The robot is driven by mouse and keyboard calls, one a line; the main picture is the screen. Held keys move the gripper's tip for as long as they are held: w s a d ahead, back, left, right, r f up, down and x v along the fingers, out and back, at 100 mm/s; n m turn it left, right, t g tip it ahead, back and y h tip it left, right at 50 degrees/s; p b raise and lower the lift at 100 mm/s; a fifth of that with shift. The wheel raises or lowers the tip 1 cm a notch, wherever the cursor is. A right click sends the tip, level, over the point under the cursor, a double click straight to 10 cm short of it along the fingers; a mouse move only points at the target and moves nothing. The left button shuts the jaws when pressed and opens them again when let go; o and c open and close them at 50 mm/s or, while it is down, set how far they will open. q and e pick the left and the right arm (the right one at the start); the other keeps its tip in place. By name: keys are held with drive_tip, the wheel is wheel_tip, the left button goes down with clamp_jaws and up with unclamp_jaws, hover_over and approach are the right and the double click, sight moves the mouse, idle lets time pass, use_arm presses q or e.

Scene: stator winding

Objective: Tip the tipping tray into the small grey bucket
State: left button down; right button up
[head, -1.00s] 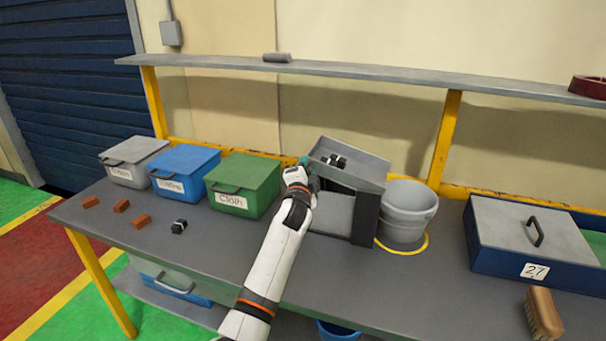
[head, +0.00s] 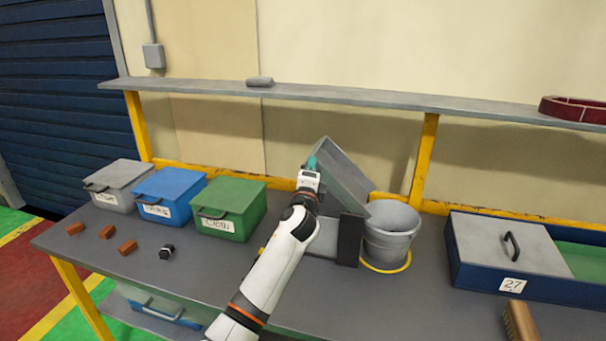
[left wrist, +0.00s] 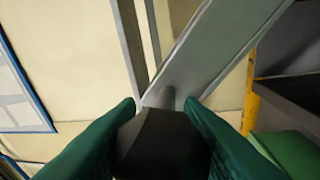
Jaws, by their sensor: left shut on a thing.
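The grey tipping tray (head: 345,178) is tilted steeply, its left side high and its right side low at the small grey bucket (head: 391,238). The bucket stands upright inside a yellow ring on the bench. My left gripper (head: 312,164) is at the tray's raised left end. In the left wrist view its green fingers (left wrist: 160,112) are shut on a dark handle (left wrist: 160,148), with the tray's grey wall (left wrist: 205,55) beyond. No pieces show on the visible part of the tray, and the bucket's bottom is hidden. My right gripper is not in view.
Grey (head: 118,180), blue (head: 170,190) and green (head: 230,207) lidded bins stand left of my arm. Several brown blocks and a black-and-white piece (head: 167,252) lie before them. A blue case (head: 505,250) stands right of the bucket. A shelf (head: 350,98) runs above.

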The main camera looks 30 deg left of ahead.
use_arm(q)
drive_tip(key=shift+w+d+r+m+t+h+p, duration=0.2)
drive_tip(key=shift+d+r+m+p, duration=0.1)
drive_tip(key=shift+d+r+m, duration=0.4)
drive_tip(key=shift+w+d+r+m+t+h+p, duration=0.15)
drive_tip(key=shift+d+r+m+p, duration=0.3)
drive_tip(key=shift+d, duration=0.4)
drive_tip(key=shift+w+d+r+m+t+h+p, duration=0.1)
drive_tip(key=shift+w+d+r+m+p, duration=0.1)
drive_tip(key=shift+d+r+m, duration=0.4)
drive_tip(key=shift+d+f, duration=0.1)
drive_tip(key=shift+d, duration=0.05)
drive_tip(key=c, duration=1.2)
unclamp_jaws()
drive_tip(key=shift+o, duration=1)
drive_tip(key=shift+d, duration=0.2)
drive_tip(key=shift+f, duration=0.1)
